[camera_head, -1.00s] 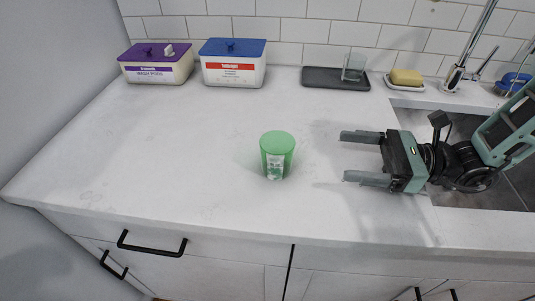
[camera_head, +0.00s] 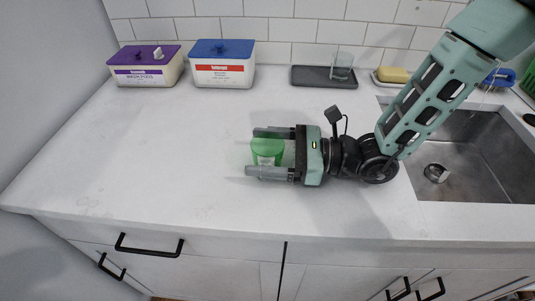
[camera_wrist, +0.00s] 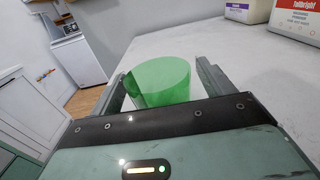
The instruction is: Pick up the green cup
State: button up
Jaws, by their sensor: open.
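My gripper (camera_head: 262,152) is open, with one finger on the far side of the cup and one on the near side. The cup is between the fingers, and they partly hide it in the head view. In the wrist view the cup (camera_wrist: 160,82) shows between the two fingers, with its lower part hidden behind the gripper body. I cannot tell whether either finger touches it.
Two lidded boxes, one purple-topped (camera_head: 146,64) and one blue-topped (camera_head: 223,64), stand at the back left. A dark tray (camera_head: 318,77) with a clear glass and a yellow sponge (camera_head: 392,74) are at the back. The sink (camera_head: 465,155) is at right. The counter's left part is clear.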

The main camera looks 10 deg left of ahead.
jog(key=shift+a, duration=0.65)
jog(key=c, duration=1.1)
jog(key=shift+o, duration=0.2)
jog(key=shift+r, duration=0.15)
